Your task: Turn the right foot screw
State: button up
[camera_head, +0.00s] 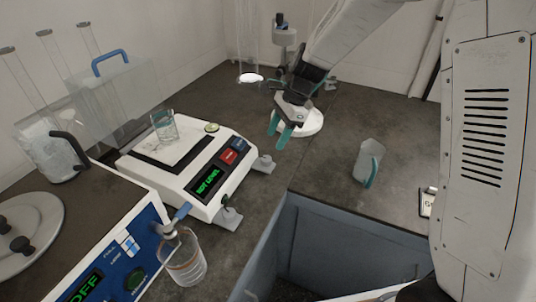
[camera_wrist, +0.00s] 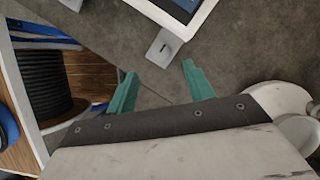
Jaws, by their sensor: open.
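The white balance (camera_head: 205,165) stands on the dark bench with a green "NOT LEVEL" display (camera_head: 209,182) and a small green bubble level (camera_head: 211,127) on top. The bubble's position is too small to tell. The right foot screw (camera_head: 264,163) is on a grey tab at the balance's right corner. A foot tab also shows in the wrist view (camera_wrist: 163,47), beyond my fingertips. The other front foot screw (camera_head: 230,213) is at the near corner. My gripper (camera_head: 279,130) is open and empty, up and right of the right foot and apart from it.
A glass beaker (camera_head: 183,260) stands near the near foot. Bench between foot and bin is clear.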

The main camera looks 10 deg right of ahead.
aim_at(266, 158)
jog(key=x, duration=0.7)
jog(key=shift+a+f, duration=0.1)
jog(key=shift+f, duration=0.3)
jog(key=c, duration=1)
